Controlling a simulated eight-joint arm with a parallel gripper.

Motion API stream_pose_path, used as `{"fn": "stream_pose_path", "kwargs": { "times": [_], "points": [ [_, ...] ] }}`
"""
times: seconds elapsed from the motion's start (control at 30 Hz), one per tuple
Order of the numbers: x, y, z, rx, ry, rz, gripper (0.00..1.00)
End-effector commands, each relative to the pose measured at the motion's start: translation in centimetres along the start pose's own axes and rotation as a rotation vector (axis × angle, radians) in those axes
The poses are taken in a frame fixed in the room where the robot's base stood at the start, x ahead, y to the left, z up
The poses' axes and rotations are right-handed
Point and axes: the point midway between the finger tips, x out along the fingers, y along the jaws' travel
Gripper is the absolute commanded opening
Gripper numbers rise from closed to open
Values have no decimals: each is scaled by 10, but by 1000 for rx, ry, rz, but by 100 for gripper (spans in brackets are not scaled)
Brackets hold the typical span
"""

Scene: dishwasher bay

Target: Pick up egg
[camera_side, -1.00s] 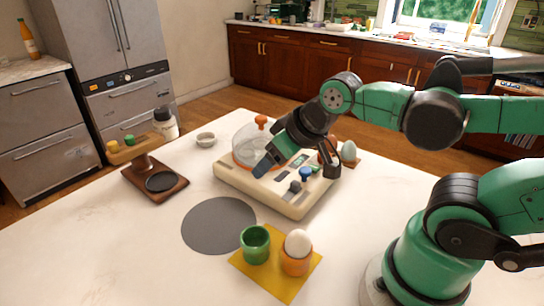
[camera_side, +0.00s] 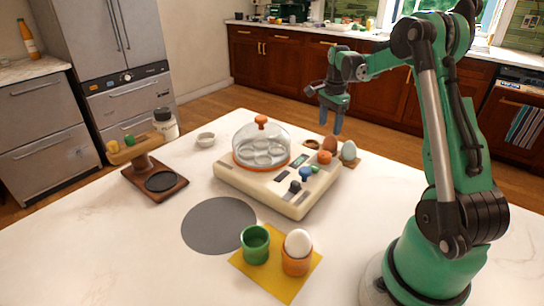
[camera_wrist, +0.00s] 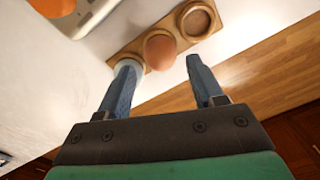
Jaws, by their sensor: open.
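A wooden egg holder (camera_wrist: 180,35) stands at the far right of the table, behind the egg cooker. A brown egg (camera_side: 329,146) sits in its middle hollow and also shows in the wrist view (camera_wrist: 160,50). A pale egg (camera_side: 348,150) sits beside it; in the wrist view my left finger mostly hides it. The third hollow (camera_wrist: 196,21) is empty. My gripper (camera_side: 330,124) is open and empty above the holder, pointing down. In the wrist view the brown egg lies between the fingertips (camera_wrist: 163,65). A white egg (camera_side: 298,242) stands in an orange cup (camera_side: 296,265) in front.
The cream egg cooker (camera_side: 262,192), with a clear domed lid (camera_side: 262,140), stands close to the holder. A green cup (camera_side: 255,247) shares the yellow mat (camera_side: 270,284). A grey disc (camera_side: 218,225), white bowl (camera_side: 205,140) and wooden stand (camera_side: 157,184) lie left.

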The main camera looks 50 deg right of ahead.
Motion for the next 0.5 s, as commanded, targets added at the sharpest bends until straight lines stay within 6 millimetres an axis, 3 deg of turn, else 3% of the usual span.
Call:
{"fn": "stream_pose_path", "kwargs": {
  "times": [0.1, 0.5],
  "points": [
    [10, 1, -11, 63, -6, 17, 61],
    [59, 2, -11, 68, -6, 19, 61]
  ]
}}
